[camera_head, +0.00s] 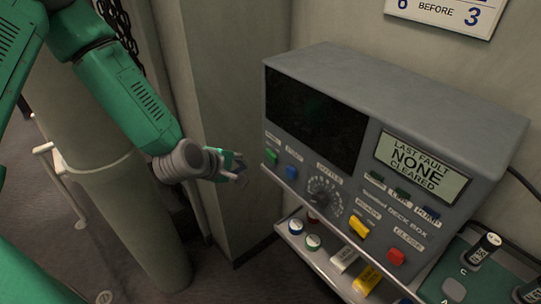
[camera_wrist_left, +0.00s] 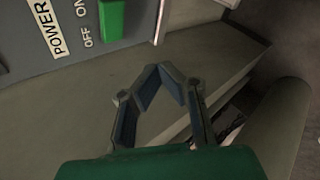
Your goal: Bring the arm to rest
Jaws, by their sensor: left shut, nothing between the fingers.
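My left arm comes in from the left, and its gripper (camera_head: 236,170) is just left of the grey deck box (camera_head: 455,110), close to the box's green power switch (camera_head: 272,157). The gripper's fingertips (camera_wrist_left: 166,72) meet in the left wrist view, with nothing between them. There the green switch (camera_wrist_left: 112,18) and its POWER, ON and OFF labels show at the upper left, apart from the fingers. My right gripper is not in view.
The box has a dark screen (camera_head: 316,118), a display reading LAST FAULT NONE CLEARED (camera_head: 421,165), a dial (camera_head: 324,192) and a red button (camera_head: 396,256). A tray (camera_head: 322,262) with several small items is below. A thick column (camera_head: 130,215) stands left.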

